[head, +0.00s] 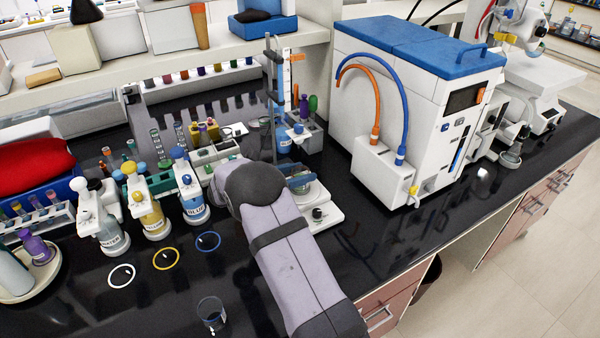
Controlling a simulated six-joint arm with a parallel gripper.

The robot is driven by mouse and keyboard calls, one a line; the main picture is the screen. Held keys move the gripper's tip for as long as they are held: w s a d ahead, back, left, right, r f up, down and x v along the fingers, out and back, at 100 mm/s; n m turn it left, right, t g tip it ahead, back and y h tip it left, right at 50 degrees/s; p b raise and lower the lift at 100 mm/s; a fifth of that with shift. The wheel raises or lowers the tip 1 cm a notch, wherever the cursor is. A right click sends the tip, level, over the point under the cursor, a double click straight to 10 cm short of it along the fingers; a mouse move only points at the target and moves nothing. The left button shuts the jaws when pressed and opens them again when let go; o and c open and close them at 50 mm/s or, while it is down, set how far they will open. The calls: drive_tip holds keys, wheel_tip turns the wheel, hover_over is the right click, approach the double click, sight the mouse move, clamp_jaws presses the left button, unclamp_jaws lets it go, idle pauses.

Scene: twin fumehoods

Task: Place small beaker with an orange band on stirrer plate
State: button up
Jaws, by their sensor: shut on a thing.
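The stirrer plate (328,217) is a low white device with a dark knob, on the black bench right of my arm. A small clear glass beaker (311,193) shows at its back part, partly covered by my gripper. My gripper (301,184) is mostly hidden behind my arm; its visible dark tip is shut on this beaker. I cannot make out an orange band on it, or whether its base touches the plate. Another clear beaker (212,314) stands at the front of the bench, left of my arm.
White, yellow and blue-labelled bottles (150,212) stand at left, behind coloured rings (165,259). A stand with a vertical rod (272,90) rises behind the plate. A large white machine with a blue lid (410,110) stands right. Bench between plate and machine is clear.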

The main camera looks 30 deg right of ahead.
drive_tip(key=o, duration=1.2)
drive_tip(key=shift+r, duration=0.2)
drive_tip(key=shift+a, duration=0.25)
drive_tip(key=b+v, duration=0.4)
drive_tip(key=v, duration=0.7)
drive_tip(key=shift+a+r, duration=0.15)
drive_tip(key=shift+a, duration=0.1)
drive_tip(key=shift+s, duration=0.1)
